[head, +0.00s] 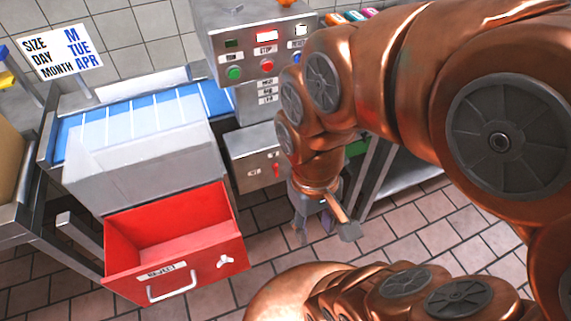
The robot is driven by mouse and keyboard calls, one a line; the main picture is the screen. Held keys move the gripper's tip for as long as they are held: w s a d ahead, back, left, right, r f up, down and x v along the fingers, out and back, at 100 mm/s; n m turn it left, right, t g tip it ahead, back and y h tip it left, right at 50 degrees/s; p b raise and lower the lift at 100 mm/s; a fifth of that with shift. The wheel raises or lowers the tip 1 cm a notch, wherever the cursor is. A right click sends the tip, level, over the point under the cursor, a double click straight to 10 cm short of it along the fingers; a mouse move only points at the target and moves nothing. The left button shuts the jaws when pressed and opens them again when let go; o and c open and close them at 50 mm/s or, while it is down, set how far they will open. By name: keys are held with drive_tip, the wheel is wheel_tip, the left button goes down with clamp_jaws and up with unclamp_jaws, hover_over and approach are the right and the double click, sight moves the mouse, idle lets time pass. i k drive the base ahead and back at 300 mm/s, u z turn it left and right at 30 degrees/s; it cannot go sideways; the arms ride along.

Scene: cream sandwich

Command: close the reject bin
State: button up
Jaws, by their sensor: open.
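The reject bin (222,250) is a red drawer with a "REJECT" label, a pale handle (171,288) and a white three-lobed knob (225,261) on its front. It is pulled out from under a grey metal housing (150,165), and its inside looks empty. My gripper (325,232) hangs to the right of the bin, above the tiled floor and apart from the bin. It is open and seems to hold nothing.
A blue conveyor (207,98) runs behind the housing. A control panel (262,50) with green and red buttons stands behind, above a grey box (262,175). A size/day/month sign (60,50) is at the left. Tiled floor right of the bin is clear.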

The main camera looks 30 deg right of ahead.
sight(156, 252)
drive_tip(key=k, duration=1.1)
drive_tip(key=u, duration=0.55)
drive_tip(key=i, duration=0.75)
drive_tip(key=z, duration=1.25)
drive_tip(key=k, duration=1.1)
drive_tip(key=u, duration=1.9)
